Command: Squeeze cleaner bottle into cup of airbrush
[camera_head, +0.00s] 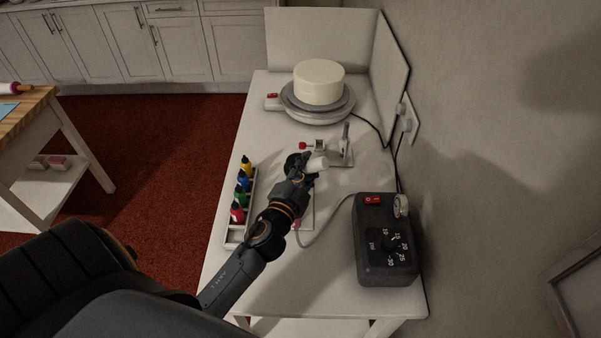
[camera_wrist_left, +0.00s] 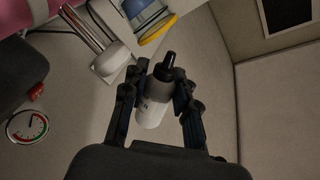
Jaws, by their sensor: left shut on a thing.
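My left gripper (camera_head: 310,166) is shut on a small white bottle (camera_head: 318,162) above the table. In the left wrist view, the white bottle (camera_wrist_left: 154,104) has a black cap and nozzle and sits between the two fingers of my left gripper (camera_wrist_left: 158,92), nozzle pointing away from the palm. A pink thing (camera_head: 297,223) shows at the end of the grey hose beside my forearm. It may be part of the airbrush, which is mostly hidden by my arm. I cannot make out the airbrush cup. My right gripper is not in view.
A white tray (camera_head: 235,235) holds several colour bottles left of my arm. A black compressor (camera_head: 386,250) stands at the right. Behind the gripper are a small metal stand (camera_head: 345,150) and a turntable (camera_head: 318,112) bearing a white cake (camera_head: 319,82). The table's front is clear.

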